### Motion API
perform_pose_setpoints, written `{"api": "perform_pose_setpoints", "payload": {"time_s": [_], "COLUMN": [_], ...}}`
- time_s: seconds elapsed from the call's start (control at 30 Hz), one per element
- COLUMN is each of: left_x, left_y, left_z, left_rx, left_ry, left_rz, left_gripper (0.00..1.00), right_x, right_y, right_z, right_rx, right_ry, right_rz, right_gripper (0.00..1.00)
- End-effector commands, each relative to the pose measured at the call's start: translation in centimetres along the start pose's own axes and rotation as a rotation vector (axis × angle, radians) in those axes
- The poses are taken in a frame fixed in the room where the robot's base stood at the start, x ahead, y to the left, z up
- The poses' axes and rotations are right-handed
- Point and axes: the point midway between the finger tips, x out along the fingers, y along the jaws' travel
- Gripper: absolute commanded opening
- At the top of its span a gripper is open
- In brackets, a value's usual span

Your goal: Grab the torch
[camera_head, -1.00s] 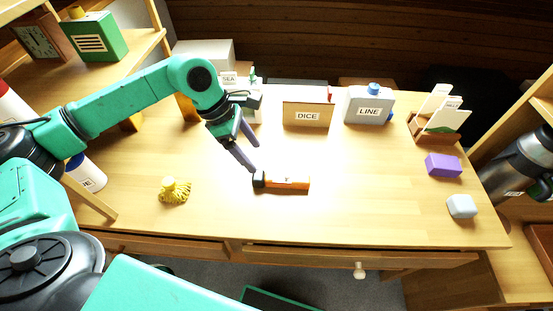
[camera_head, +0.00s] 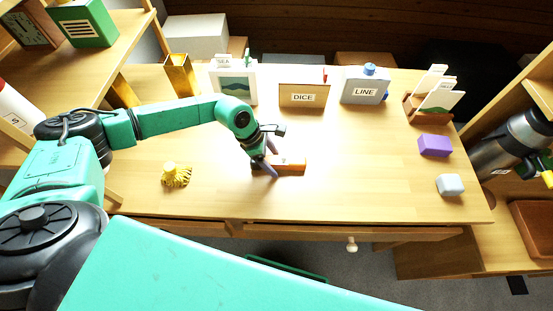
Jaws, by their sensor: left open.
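The torch (camera_head: 291,164) is a small orange cylinder lying on its side on the wooden desk (camera_head: 340,200), below the DICE box. Its dark left end is hidden behind my left gripper. My left gripper (camera_head: 269,165) is open, with its dark fingers pointing down at the torch's left end. I cannot tell whether the fingers touch it. My right gripper is not in view.
Behind the torch stand a DICE box (camera_head: 303,97), a LINE container (camera_head: 364,87) and a picture frame (camera_head: 233,85). A yellow tasselled item (camera_head: 176,175) lies to the left. A purple block (camera_head: 435,146) and a pale block (camera_head: 450,185) lie to the right.

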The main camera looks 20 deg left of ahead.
Motion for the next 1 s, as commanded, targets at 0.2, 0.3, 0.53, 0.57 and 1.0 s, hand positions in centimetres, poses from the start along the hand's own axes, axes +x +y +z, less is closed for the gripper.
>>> {"api": "perform_pose_setpoints", "payload": {"time_s": [0.2, 0.3, 0.53, 0.57, 1.0], "left_x": [0.0, 0.0, -0.1, -0.1, -6.6], "left_y": [0.0, 0.0, 0.1, 0.1, 0.3], "left_z": [0.0, 0.0, 0.0, 0.0, 2.7], "left_rx": [0.000, 0.000, 0.000, 0.000, 0.003], "left_ry": [0.000, 0.000, -0.001, -0.001, -0.004], "left_rz": [0.001, 0.001, 0.001, 0.001, 0.009], "left_gripper": [0.46, 0.07, 0.00, 0.00, 0.00], "right_x": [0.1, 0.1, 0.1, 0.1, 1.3], "right_y": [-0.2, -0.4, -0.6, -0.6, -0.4], "right_z": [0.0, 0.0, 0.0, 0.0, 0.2], "right_rx": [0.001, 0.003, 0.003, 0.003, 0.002], "right_ry": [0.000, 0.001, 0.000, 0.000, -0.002], "right_rz": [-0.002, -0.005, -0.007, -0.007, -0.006], "right_gripper": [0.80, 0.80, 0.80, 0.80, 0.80]}}
